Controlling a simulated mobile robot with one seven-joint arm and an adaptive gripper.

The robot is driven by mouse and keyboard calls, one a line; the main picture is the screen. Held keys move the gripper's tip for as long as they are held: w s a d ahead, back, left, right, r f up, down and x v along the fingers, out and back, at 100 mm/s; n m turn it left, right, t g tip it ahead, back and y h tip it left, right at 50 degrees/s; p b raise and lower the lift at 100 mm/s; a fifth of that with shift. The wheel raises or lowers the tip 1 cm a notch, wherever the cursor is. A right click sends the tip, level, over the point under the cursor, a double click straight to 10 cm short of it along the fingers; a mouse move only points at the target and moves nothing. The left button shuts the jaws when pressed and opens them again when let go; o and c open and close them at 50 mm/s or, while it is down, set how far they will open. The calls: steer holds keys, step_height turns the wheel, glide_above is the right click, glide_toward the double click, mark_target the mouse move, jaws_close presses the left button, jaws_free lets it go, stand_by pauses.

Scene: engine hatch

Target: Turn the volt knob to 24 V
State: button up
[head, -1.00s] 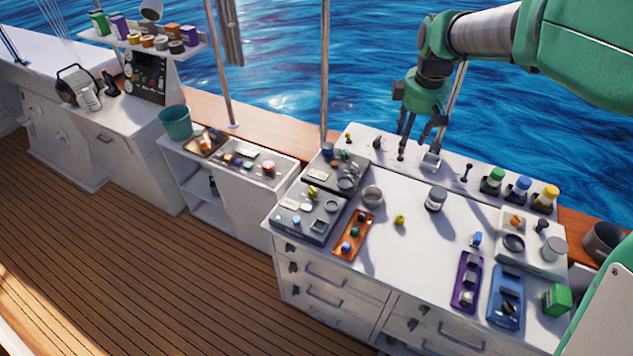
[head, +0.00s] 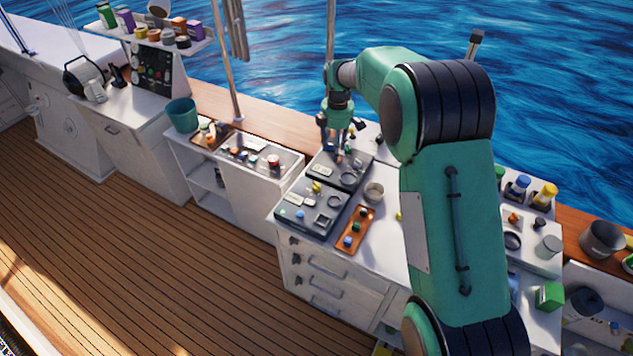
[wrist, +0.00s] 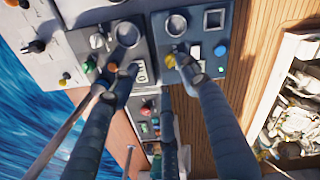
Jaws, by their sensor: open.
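My gripper (head: 339,146) is open, above the back dark panel (head: 352,177) at the left end of the white counter. In the wrist view its fingers (wrist: 155,78) spread over two dark panels. The back panel carries a white knob (wrist: 97,41), a green button (wrist: 88,65), an orange-red knob (wrist: 113,62) partly behind a finger, a ring and a small display (wrist: 140,71). The front panel (wrist: 205,83) carries a yellow knob (wrist: 175,58) near one fingertip and a blue button (wrist: 220,49). No volt label is readable, so I cannot tell which knob it is.
Colored bottles (head: 546,194) and a green box (head: 548,296) are farther right. A lower cabinet with loose items (head: 262,160) stands left. My arm hides the counter's middle.

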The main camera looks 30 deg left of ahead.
mark_target(317, 184)
steer(key=s+a+f+n+p, duration=0.1)
steer(key=a+f+n, duration=0.1)
steer(key=a+f, duration=0.4)
steer(key=shift+s+a+f, duration=0.15)
steer(key=shift+s+f, duration=0.15)
steer(key=shift+f, duration=0.15)
steer(key=shift+f+p, duration=0.8)
steer(key=shift+f, duration=6.1)
jaws_close()
